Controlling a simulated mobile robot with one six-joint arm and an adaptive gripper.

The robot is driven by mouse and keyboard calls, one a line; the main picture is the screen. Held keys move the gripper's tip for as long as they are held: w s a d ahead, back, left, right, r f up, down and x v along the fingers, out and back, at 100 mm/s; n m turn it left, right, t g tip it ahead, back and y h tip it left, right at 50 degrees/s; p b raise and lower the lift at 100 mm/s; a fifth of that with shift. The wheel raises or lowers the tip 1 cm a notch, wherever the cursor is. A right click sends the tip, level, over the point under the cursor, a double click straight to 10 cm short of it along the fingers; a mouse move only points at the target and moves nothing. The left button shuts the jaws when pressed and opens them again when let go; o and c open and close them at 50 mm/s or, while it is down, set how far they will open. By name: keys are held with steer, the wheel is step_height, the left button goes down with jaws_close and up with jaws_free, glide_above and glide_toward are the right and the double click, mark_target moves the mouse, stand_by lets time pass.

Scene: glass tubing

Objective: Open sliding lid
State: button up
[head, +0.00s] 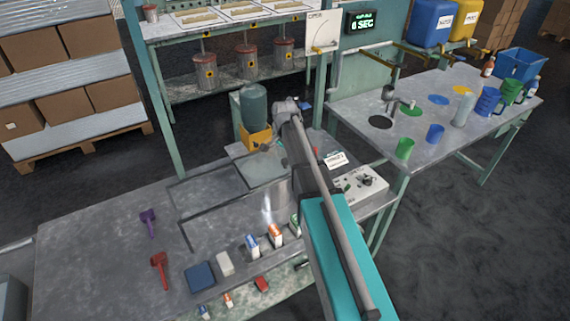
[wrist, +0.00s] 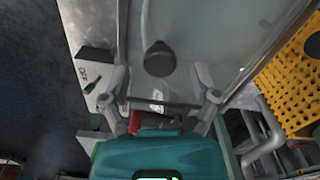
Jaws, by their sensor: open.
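A clear, glass-like lid (wrist: 200,30) fills the upper middle of the wrist view, with a dark round knob (wrist: 158,60) on it. In the head view, what looks like the same pale lid (head: 262,168) lies at the back of the near bench, partly behind my arm. My gripper (wrist: 160,78) is open, its two fingers spread to either side of the knob. The knob appears between and slightly beyond the fingertips, with gaps on both sides. Its depth relative to the fingers is unclear. In the head view my arm hides the fingers.
Dark rails (head: 190,232) frame part of the near bench. Purple (head: 148,222) and red (head: 159,268) tools, a blue block (head: 200,276) and small boxes lie in front. A control box (head: 360,186) stands right of my arm. A yellow perforated part (wrist: 290,85) is at the wrist view's right.

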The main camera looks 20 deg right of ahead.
steer(key=shift+f+b, duration=0.4)
steer(key=shift+f, duration=0.3)
jaws_close()
